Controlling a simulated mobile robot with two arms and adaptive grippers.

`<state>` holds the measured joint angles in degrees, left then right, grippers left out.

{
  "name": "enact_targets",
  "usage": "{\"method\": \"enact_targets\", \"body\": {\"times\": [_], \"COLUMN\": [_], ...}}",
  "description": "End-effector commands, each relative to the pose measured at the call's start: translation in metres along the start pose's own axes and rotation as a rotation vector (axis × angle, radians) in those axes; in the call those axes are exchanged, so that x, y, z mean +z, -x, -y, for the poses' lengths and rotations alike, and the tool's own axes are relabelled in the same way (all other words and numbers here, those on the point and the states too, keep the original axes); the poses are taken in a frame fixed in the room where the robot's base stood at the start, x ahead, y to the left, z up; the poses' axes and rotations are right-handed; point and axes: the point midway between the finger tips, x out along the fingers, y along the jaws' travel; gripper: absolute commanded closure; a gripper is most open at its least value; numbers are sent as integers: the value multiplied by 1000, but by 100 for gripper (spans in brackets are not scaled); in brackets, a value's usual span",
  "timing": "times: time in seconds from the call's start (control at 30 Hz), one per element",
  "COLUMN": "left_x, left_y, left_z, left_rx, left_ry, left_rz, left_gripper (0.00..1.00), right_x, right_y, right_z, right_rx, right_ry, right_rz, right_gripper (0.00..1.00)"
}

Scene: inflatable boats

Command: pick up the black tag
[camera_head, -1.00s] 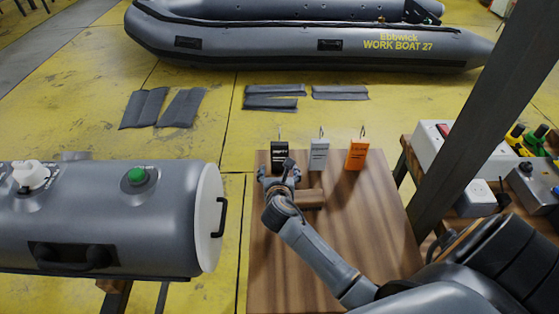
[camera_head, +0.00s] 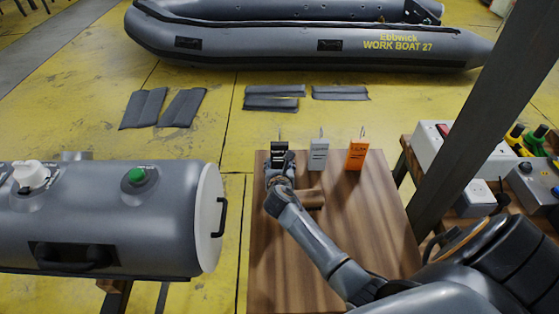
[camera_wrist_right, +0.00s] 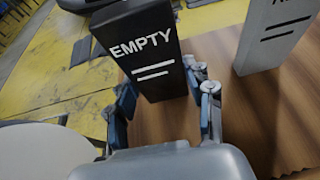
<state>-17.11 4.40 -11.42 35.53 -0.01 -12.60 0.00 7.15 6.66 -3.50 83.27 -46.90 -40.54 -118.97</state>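The black tag (camera_head: 279,147) stands upright on the wooden table, leftmost in a row of three tags. In the right wrist view the black tag (camera_wrist_right: 148,55) reads "EMPTY" in white. My right gripper (camera_head: 280,164) is at its near side and covers its lower part in the head view. In the right wrist view the right gripper (camera_wrist_right: 163,90) has its fingers apart, one at each side of the tag's lower part. I cannot see clearly whether either finger touches it. My left gripper is in no view.
A grey tag (camera_head: 318,154) and an orange tag (camera_head: 356,154) stand to the right on the wooden table (camera_head: 270,265). A wooden block (camera_head: 311,198) lies close by my right gripper. A grey cylinder (camera_head: 120,215) is left of the table. A dark post (camera_head: 485,110) rises at right.

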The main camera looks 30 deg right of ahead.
Motion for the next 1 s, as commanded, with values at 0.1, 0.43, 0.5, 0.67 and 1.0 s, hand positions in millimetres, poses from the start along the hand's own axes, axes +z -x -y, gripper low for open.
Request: {"method": "enact_targets", "body": {"times": [0.1, 0.43, 0.5, 0.67, 1.0], "left_x": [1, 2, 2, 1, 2], "left_y": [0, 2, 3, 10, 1], "left_z": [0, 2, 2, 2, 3], "left_rx": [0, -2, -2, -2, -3], "left_ry": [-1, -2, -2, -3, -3], "left_rz": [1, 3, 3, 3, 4], "left_gripper": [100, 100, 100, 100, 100], "right_x": [0, 5, 10, 33, 79], "right_y": [0, 2, 4, 14, 65], "right_z": [0, 0, 1, 0, -65], "right_rx": [0, 0, -1, 2, 6], "right_ry": [0, 0, -1, -1, -3], "right_rz": [0, 1, 2, 4, 1], "right_gripper": [80, 81, 81, 81, 81]}}
